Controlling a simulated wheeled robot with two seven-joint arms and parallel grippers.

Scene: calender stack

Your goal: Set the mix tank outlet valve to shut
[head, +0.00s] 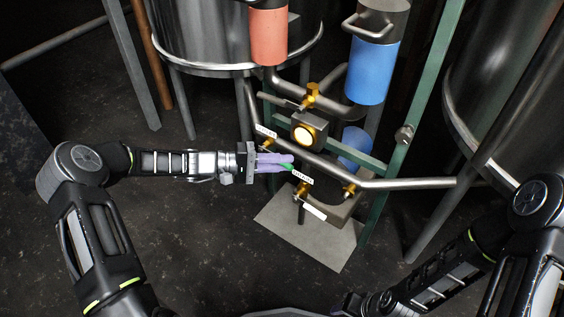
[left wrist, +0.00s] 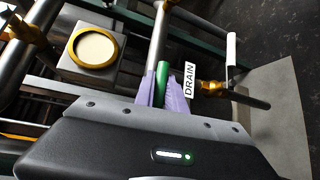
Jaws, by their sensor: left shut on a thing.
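My left gripper (head: 278,163), with purple fingers, reaches in from the left to the pipework. It is shut on a green lever handle (left wrist: 162,75), which shows between the fingers in the left wrist view. I cannot tell which valve the green handle belongs to, as the fingers hide part of it. A white label reading DRAIN (left wrist: 188,80) is just right of the fingers in that view, beside a brass valve (left wrist: 212,87). My right gripper (head: 348,304) is only partly seen at the bottom of the head view, and its jaws are unclear.
A round brass-rimmed gauge (head: 308,133) sits above the pipe. A red cylinder (head: 269,38) and a blue cylinder (head: 371,72) stand behind. Steel tanks (head: 220,35) and a green frame (head: 412,125) surround the pipework. Dark floor is open at left.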

